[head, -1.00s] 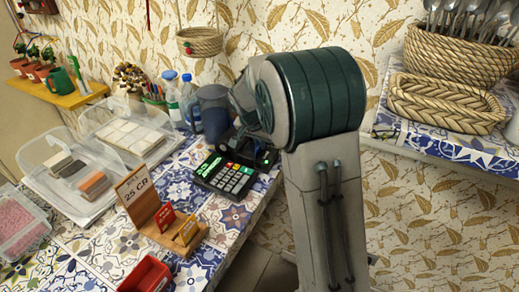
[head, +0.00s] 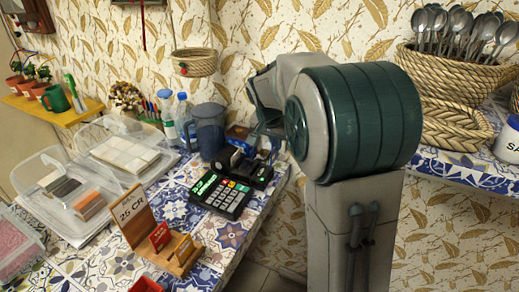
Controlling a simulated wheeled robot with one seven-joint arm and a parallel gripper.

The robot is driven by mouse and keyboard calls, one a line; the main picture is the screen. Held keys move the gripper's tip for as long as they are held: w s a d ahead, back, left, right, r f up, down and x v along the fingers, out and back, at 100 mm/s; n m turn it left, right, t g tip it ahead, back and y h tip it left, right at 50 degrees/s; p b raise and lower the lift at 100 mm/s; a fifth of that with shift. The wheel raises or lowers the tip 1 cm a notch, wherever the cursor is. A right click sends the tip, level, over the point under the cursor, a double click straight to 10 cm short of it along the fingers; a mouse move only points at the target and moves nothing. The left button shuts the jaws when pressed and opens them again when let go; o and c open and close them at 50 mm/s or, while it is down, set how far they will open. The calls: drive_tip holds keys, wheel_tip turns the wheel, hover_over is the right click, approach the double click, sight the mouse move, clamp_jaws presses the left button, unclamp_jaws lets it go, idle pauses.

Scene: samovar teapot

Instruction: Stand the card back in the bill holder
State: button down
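The wooden holder (head: 178,262) stands on the tiled counter at the lower left in the head view. It carries an upright sign reading "25 CR" (head: 131,211), a small red card (head: 160,236) and a small yellow card (head: 183,249). Which card the task means, I cannot tell. My arm reaches down behind the calculator (head: 220,195), toward dark shapes near the blue jug. I cannot make out my gripper's fingers among these dark shapes. It is well apart from the wooden holder, beyond it and to the right.
A blue jug (head: 207,130) and a water bottle (head: 184,118) stand behind the calculator. Clear plastic boxes (head: 75,218) fill the counter's left side. A red box (head: 146,286) sits at the bottom edge. A shelf with a spoon basket (head: 455,68) is at right.

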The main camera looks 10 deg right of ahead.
drive_tip(key=s+d+r+p, duration=0.3)
drive_tip(key=d+r+p, duration=0.1)
drive_tip(key=r, duration=0.4)
drive_tip(key=shift+d+r, duration=0.2)
drive_tip(key=shift+d, duration=0.15)
drive_tip(key=shift+w+p, duration=0.1)
drive_tip(key=shift+p, duration=0.4)
